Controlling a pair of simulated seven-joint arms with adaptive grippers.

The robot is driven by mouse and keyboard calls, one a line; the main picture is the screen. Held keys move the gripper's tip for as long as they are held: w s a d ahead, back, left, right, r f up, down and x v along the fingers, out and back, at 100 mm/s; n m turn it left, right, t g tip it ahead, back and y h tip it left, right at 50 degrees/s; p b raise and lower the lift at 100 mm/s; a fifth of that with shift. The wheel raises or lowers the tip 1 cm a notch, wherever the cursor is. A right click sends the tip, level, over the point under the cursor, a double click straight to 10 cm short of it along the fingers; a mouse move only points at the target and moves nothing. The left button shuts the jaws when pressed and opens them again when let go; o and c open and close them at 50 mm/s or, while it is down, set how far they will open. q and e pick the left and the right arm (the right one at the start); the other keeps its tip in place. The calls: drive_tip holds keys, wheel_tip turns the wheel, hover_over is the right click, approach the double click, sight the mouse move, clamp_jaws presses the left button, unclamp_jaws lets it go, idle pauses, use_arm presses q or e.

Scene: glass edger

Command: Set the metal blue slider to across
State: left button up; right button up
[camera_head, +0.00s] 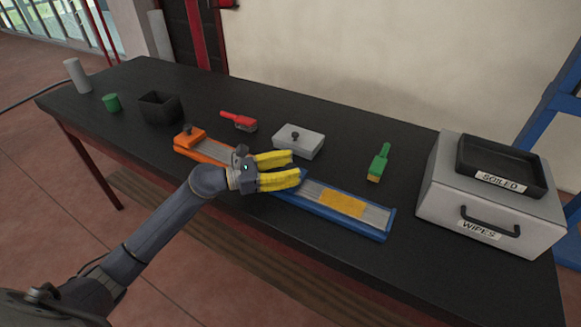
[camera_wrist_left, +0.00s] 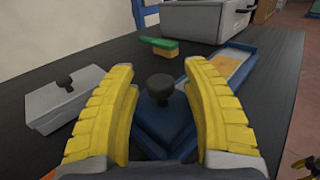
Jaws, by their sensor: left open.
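My left gripper (camera_head: 296,167) is open, with its yellow fingers over the left end of the blue-framed track (camera_head: 385,227). In the left wrist view, the blue slider (camera_wrist_left: 160,125) with its black knob (camera_wrist_left: 160,87) shows between the two spread fingers (camera_wrist_left: 160,100). The knob seems to touch neither finger. In the head view the fingers hide the slider. The track runs off to the right and has a grey bed with a yellow patch (camera_head: 342,204). A yellow and black piece (camera_wrist_left: 306,162) at the wrist view's right edge may be my right gripper; its jaws are unclear.
An orange track (camera_head: 212,150) with an orange slider (camera_head: 189,137) lies to the left. A grey lidded box (camera_head: 298,142), red brush (camera_head: 238,121) and green brush (camera_head: 379,163) lie behind. The wipes box (camera_head: 490,205) carries the soiled tray (camera_head: 500,165) at right.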

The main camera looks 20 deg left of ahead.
use_arm(q)
drive_tip(key=shift+c, duration=0.3)
clamp_jaws()
idle(0.3)
